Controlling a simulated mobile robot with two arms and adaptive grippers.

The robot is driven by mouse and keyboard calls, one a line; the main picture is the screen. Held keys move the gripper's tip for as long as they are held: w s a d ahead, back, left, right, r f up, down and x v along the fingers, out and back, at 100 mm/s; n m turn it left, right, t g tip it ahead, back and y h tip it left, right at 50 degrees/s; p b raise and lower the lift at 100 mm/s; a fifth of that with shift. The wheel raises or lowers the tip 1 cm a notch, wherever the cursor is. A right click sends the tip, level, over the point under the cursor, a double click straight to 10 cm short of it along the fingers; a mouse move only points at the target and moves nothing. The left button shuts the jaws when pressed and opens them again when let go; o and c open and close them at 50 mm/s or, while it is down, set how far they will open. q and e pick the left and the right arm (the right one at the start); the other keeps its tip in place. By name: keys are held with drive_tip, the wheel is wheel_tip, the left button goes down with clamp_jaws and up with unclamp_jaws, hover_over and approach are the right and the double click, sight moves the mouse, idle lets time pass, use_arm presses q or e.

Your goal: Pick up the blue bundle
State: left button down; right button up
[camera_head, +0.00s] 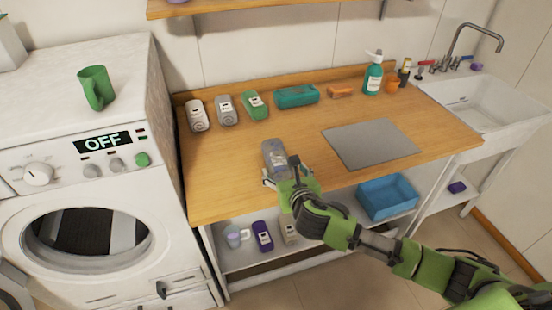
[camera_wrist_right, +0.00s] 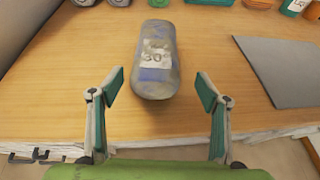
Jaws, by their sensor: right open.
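The blue bundle (camera_head: 275,156) is a grey-blue rolled bundle with a pale label, lying near the front edge of the wooden counter. It also shows in the right wrist view (camera_wrist_right: 155,75), where its long side points away from me. My right gripper (camera_head: 282,177) is at the counter's front edge, just in front of the bundle. In the right wrist view my right gripper (camera_wrist_right: 162,95) is open, its two fingers apart and on either side of the bundle's near end, touching nothing that I can see. My left gripper is in neither view.
Several rolled bundles (camera_head: 226,110) and a teal case (camera_head: 297,96) line the counter's back. A grey board (camera_head: 370,144) lies to the right. A washing machine (camera_head: 75,190) stands left, a sink (camera_head: 475,105) right. A blue bin (camera_head: 388,197) sits on the lower shelf.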

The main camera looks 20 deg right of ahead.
sight(276, 159)
drive_tip(key=shift+a+p+x, duration=0.15)
drive_tip(key=shift+p+x, duration=0.1)
drive_tip(key=shift+x, duration=1.2)
drive_tip(key=shift+a+p+x, duration=0.2)
drive_tip(key=shift+p+x, duration=0.05)
drive_tip(key=shift+x, duration=1.15)
drive_tip(key=c, duration=1.3)
